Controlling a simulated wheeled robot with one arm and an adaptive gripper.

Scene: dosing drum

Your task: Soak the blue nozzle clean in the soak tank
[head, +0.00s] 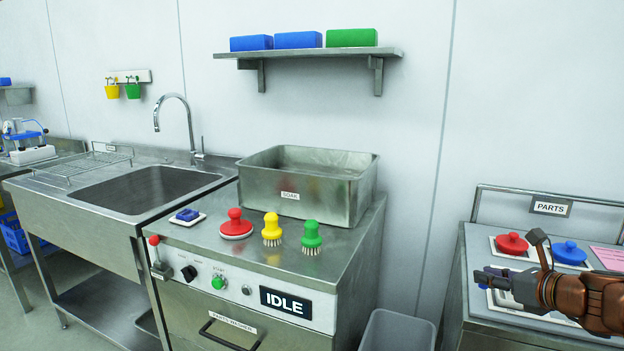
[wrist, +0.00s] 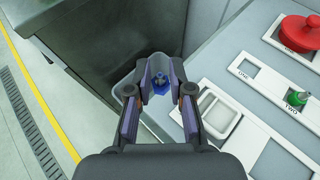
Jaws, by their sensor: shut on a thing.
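My gripper (head: 492,280) is at the right of the head view, in front of the parts stand. In the wrist view my gripper (wrist: 158,82) has its fingers closed around the small blue nozzle (wrist: 158,87). The nozzle is held clear of the stand; in the head view only a little blue shows at the fingertips. The soak tank (head: 268,191), an open steel basin labelled SOAK, sits on the steel cabinet to the left of my gripper. Its far inner wall shows, but its floor is hidden.
The cabinet (head: 330,262) reads IDLE and carries red, yellow and green brushes (head: 311,238) before the tank. A grey bin (head: 399,331) stands between cabinet and parts stand (head: 463,300). A green nozzle (wrist: 298,97) sits at TWO; ONE looks empty. A sink (head: 146,187) is left.

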